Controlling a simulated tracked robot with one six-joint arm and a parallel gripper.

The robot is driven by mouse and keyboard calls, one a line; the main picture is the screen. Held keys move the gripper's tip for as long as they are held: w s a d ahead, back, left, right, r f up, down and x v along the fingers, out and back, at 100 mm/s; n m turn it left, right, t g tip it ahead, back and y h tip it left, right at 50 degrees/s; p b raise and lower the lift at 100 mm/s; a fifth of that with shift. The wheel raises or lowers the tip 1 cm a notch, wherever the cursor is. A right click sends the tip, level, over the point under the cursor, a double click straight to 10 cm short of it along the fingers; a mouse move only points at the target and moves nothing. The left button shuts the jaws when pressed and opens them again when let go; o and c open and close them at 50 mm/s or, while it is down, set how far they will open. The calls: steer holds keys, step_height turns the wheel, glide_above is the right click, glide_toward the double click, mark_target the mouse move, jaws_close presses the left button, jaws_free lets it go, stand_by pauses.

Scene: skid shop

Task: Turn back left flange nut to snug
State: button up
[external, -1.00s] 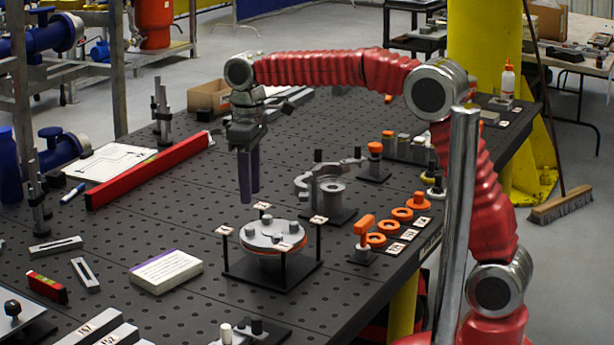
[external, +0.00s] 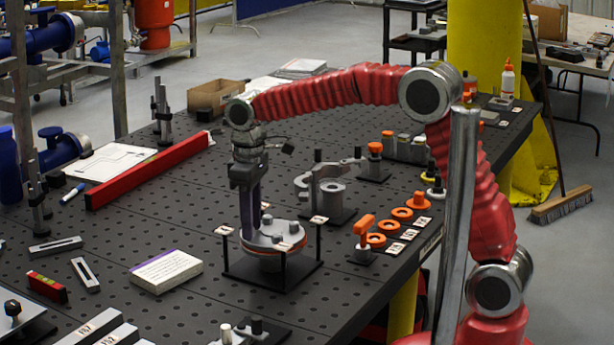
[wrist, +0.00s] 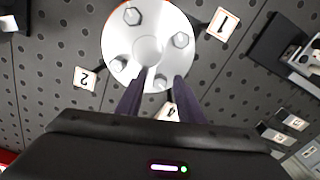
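The flange (external: 268,237) is a round grey plate with an orange edge beneath, in a black stand. In the wrist view its pale disc (wrist: 148,38) bears several hex nuts. My gripper (external: 250,232) points straight down at the left side of the flange. In the wrist view, the dark fingers of my gripper (wrist: 160,78) are apart, with one nut (wrist: 160,83) between them. Gaps show beside that nut, and I cannot tell whether either finger touches it. In the external view the fingers hide that nut.
Number tags stand on posts around the flange, such as tag 2 (wrist: 85,77) and tag 1 (wrist: 222,23). A clamp-like fixture (external: 328,185) stands behind right. Orange rings (external: 402,214) lie to the right. A white block (external: 166,270) lies left.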

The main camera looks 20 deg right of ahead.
jaws_close()
steer(key=shift+m, duration=0.8)
steer(key=shift+o, duration=0.5)
jaws_free()
step_height(320, 180, up, 14)
steer(key=shift+f, duration=0.15)
steer(key=shift+a, duration=0.1)
